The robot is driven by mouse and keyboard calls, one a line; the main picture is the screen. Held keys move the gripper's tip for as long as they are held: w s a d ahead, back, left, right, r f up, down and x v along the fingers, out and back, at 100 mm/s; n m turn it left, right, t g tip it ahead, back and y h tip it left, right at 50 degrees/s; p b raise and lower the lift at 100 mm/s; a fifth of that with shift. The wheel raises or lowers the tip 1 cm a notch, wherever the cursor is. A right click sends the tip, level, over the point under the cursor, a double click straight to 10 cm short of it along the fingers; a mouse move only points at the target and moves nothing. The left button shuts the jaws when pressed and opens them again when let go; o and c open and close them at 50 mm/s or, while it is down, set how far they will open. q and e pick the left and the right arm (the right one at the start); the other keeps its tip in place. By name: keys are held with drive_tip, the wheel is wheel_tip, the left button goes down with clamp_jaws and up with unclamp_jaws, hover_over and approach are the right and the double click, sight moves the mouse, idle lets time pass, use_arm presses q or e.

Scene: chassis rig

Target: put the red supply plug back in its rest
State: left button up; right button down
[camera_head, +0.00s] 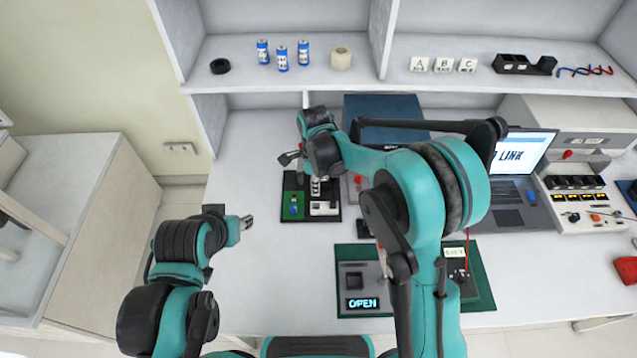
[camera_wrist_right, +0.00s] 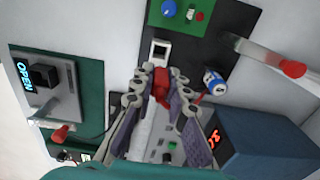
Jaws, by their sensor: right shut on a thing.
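My right gripper (camera_wrist_right: 160,78) is shut on a red plug (camera_wrist_right: 161,88), held between its fingertips in the right wrist view. In the head view the same gripper (camera_head: 297,160) is over the back of a black board (camera_head: 333,216), and the plug is hidden there. Beyond the fingertips is a white block with a dark opening (camera_wrist_right: 160,50) on the board; I cannot tell whether it is the rest. The plug's lower end and any contact are unclear. My left gripper (camera_head: 246,222) is over the bare table to the left; its jaw opening is too small to tell.
On the board are a green pad (camera_wrist_right: 178,24) and a blue-white cell (camera_wrist_right: 214,82). A blue box with red digits (camera_wrist_right: 245,140) stands close by. A green OPEN panel (camera_head: 350,262) is nearer the front. The table's left (camera_head: 250,285) is clear.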

drive_tip(key=shift+f+b, duration=2.3)
drive_tip(key=shift+f, duration=0.6)
drive_tip(key=shift+f+b, duration=1.3)
drive_tip(key=shift+f, duration=0.2)
drive_tip(key=c, duration=1.4)
unclamp_jaws()
drive_tip(key=shift+r, duration=0.15)
wheel_tip(320, 180, up, 12)
drive_tip(key=shift+f, duration=0.1)
